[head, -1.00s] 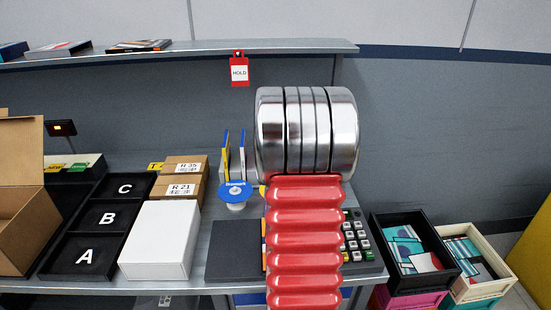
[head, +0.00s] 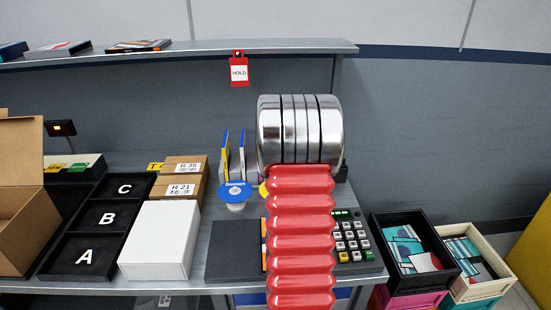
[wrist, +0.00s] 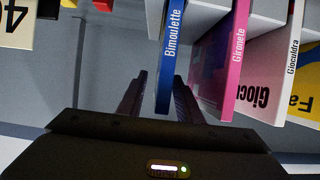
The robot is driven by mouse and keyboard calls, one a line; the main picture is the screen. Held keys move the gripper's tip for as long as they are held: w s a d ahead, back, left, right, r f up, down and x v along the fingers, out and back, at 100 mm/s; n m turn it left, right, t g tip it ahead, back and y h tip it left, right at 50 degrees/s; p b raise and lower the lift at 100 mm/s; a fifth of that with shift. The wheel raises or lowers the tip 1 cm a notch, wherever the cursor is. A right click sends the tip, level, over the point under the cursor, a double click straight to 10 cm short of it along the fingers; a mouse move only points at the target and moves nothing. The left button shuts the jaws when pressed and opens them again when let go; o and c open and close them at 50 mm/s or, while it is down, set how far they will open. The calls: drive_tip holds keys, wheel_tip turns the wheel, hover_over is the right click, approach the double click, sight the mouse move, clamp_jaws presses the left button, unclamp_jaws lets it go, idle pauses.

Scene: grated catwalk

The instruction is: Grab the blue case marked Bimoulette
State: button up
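The blue case marked Bimoulette (wrist: 171,50) shows its spine in the upper middle of the wrist view. My gripper (wrist: 160,95) is open there, its dark fingers reaching up from below. The near end of the case hangs down in the picture between the two fingers, close to the right one and apart from the left one. I cannot tell how deep it sits between them. In the head view my red and silver arm hides the gripper, and I cannot make out the Bimoulette case.
Right of it in the wrist view stand a pink Gironete case (wrist: 236,55) and a Giocuidra case (wrist: 290,60). The head view shows a white box (head: 158,240), a keypad (head: 352,238), a blue-topped round stand (head: 235,192) and thin upright cases (head: 242,155).

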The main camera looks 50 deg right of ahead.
drive_tip(key=shift+c, duration=0.4)
clamp_jaws()
idle(0.5)
